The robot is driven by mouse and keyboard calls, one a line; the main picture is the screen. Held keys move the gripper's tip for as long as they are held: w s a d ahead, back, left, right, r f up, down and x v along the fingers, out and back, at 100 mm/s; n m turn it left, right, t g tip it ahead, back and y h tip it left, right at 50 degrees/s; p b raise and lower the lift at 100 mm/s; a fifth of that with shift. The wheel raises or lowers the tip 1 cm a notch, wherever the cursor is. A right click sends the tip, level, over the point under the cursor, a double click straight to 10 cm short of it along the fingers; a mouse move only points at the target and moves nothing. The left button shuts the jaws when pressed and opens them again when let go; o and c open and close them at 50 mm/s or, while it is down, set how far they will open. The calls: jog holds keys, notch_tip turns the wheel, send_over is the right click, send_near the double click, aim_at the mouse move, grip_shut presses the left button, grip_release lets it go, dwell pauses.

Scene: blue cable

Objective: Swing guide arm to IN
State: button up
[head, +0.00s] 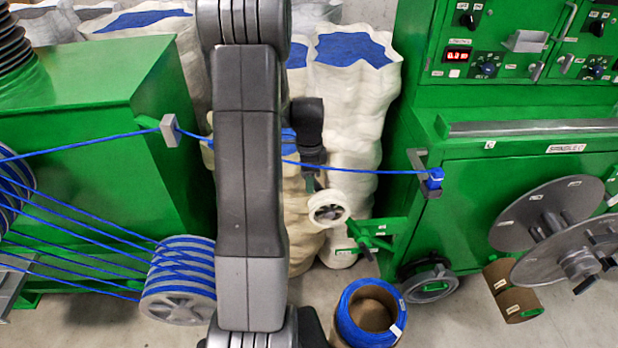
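A green guide arm (372,237) with small white labels sticks out to the left from the lower left side of the green machine on the right. The labels are too small to read. A white pulley wheel (329,208) with a grey spoked hub is just up and left of it; I cannot tell how the two join. My gripper (312,181) is small and dark, below my black wrist, at the upper left of the wheel. Its fingers are too small to make out, and I cannot tell whether they touch anything. My arm hides part of the middle.
A blue cable (355,170) runs across to a bracket (432,185) on the green machine (480,215). A blue coil (372,315) stands on the floor below. Grey reel discs (545,212) are at right, a blue-wound drum (180,282) at left. White sacks (352,110) stand behind.

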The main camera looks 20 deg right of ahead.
grip_shut()
jog(key=shift+r, duration=0.1)
jog(key=shift+s+d+r+p, duration=0.1)
jog(key=shift+d+r+p, duration=0.3)
jog(key=shift+d, duration=0.1)
jog(key=s+d+r+t+y+p, duration=0.1)
jog(key=s+d+r+y+p, duration=0.1)
jog(key=d, duration=0.6)
jog(key=s+d+r+y+p, duration=0.2)
jog(key=d+y+p, duration=0.2)
jog(key=d, duration=0.5)
jog(key=shift+s+r+t+p, duration=0.25)
jog(key=shift+r+t+p, duration=0.05)
jog(key=shift+t+p, duration=0.1)
jog(key=shift+d, duration=0.2)
